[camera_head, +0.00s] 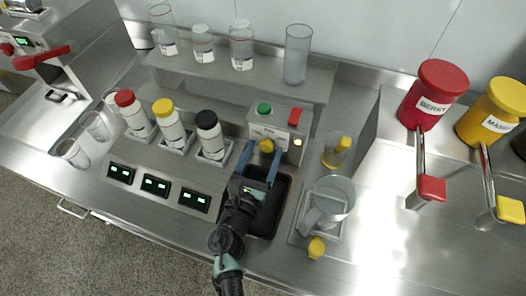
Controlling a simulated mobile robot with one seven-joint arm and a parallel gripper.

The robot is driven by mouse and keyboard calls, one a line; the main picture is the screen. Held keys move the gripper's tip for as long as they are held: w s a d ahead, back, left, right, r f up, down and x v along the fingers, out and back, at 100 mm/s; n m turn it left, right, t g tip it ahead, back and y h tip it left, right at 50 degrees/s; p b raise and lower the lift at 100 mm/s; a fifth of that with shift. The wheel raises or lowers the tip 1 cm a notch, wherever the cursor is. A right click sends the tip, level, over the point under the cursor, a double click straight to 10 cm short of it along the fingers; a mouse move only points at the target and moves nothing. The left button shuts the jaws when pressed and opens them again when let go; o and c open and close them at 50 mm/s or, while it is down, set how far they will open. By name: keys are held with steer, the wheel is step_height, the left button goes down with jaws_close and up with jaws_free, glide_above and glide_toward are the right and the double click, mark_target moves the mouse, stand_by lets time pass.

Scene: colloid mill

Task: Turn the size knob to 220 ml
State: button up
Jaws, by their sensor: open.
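A small metal box (290,122) stands at the back of the counter, with a green button (264,109) and a red switch (295,116) on top. A yellow knob (266,146) sits on its front face; I take it for the size knob. Its pointer and any scale marks are too small to read. My gripper (264,148) is open, its two blue fingers reaching to either side of the yellow knob. I cannot tell whether they touch it.
A black tray (286,190) lies under my gripper. A clear jug (332,200) stands to its right, near a small yellow-topped piece (316,247). Bottles with red, yellow and black (206,120) caps stand left. Red (435,92) and yellow dispensers stand right.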

jaws_close()
stand_by(0.4)
steer(key=shift+f+m+b, duration=0.1)
steer(key=shift+m+b, duration=0.2)
steer(key=shift+f+m+b, duration=0.1)
steer(key=shift+m+b, duration=0.75)
steer(key=shift+m, duration=0.05)
steer(key=m+b, duration=0.6)
steer(key=m, duration=0.1)
steer(key=shift+m+b, duration=0.6)
steer(key=shift+m, duration=0.6)
